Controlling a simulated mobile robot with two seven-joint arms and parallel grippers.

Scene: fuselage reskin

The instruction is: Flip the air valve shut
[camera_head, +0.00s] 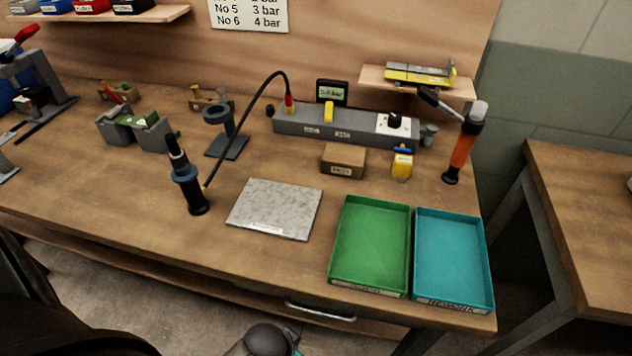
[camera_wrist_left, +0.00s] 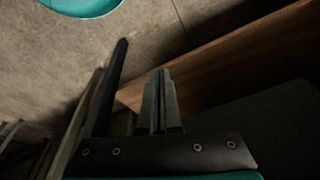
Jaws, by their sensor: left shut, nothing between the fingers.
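A grey manifold box (camera_head: 350,125) stands at the back of the bench in the head view. A yellow lever (camera_head: 328,112), which looks like the air valve's handle, stands upright on its top. A black hose (camera_head: 254,92) arches from a red fitting (camera_head: 289,103) on the box down to a dark upright tool (camera_head: 186,180). A black knob (camera_head: 395,120) sits on a white plate at the box's right end. My left gripper (camera_wrist_left: 160,102) is shut and empty in the left wrist view, with floor and a wooden edge beyond it. My right gripper is not in view.
A green tray (camera_head: 340,277) and a teal tray (camera_head: 453,301) lie at the front right. A brown box (camera_head: 343,160), a yellow block (camera_head: 402,165) and an orange-handled tool (camera_head: 463,145) stand before the manifold. A grey plate (camera_head: 275,208) lies at mid-bench.

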